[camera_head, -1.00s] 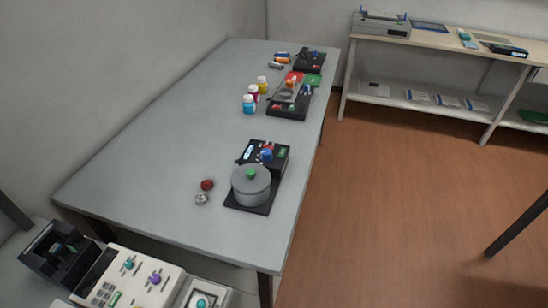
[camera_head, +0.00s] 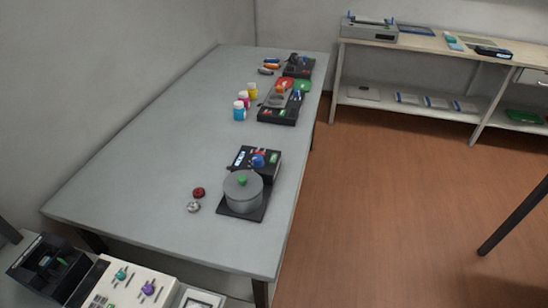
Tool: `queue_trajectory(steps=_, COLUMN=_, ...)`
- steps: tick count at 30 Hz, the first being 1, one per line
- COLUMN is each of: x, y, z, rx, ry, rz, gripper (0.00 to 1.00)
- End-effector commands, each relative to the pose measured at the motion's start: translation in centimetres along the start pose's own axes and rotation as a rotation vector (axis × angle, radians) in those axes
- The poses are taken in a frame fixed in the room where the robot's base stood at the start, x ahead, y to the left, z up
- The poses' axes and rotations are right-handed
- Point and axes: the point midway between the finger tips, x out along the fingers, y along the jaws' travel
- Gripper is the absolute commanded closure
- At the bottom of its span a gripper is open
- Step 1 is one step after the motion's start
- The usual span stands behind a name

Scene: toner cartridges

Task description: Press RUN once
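No control that I can read as RUN shows; any lettering is too small. On the long grey table (camera_head: 150,150), a black device (camera_head: 268,158) with a blue knob and small red and green parts stands behind a grey lidded pot (camera_head: 242,194). Farther back are a black unit with a grey top (camera_head: 277,115) and another black unit (camera_head: 298,68), with red and green pieces near them. At the bottom left, a white panel (camera_head: 128,287) carries teal and purple knobs and small buttons, partly cut off by the frame. My gripper is not in view.
Several small bottles (camera_head: 240,112) stand mid-table. A red ball (camera_head: 198,192) and a silver one lie left of the pot. A black box (camera_head: 48,263) sits at the lower left. A wooden shelf (camera_head: 425,43) stands at the back right. The brown floor (camera_head: 390,190) is mostly open.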

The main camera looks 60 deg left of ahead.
Motion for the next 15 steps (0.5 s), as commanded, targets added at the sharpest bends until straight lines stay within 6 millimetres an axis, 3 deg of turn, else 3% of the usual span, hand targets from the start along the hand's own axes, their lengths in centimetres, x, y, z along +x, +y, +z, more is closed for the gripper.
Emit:
queue_trajectory(steps=3, x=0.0, y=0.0, z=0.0, rx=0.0, ry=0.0, rz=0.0, gripper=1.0)
queue_trajectory(steps=15, x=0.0, y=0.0, z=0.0, rx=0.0, ry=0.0, rz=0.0, gripper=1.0)
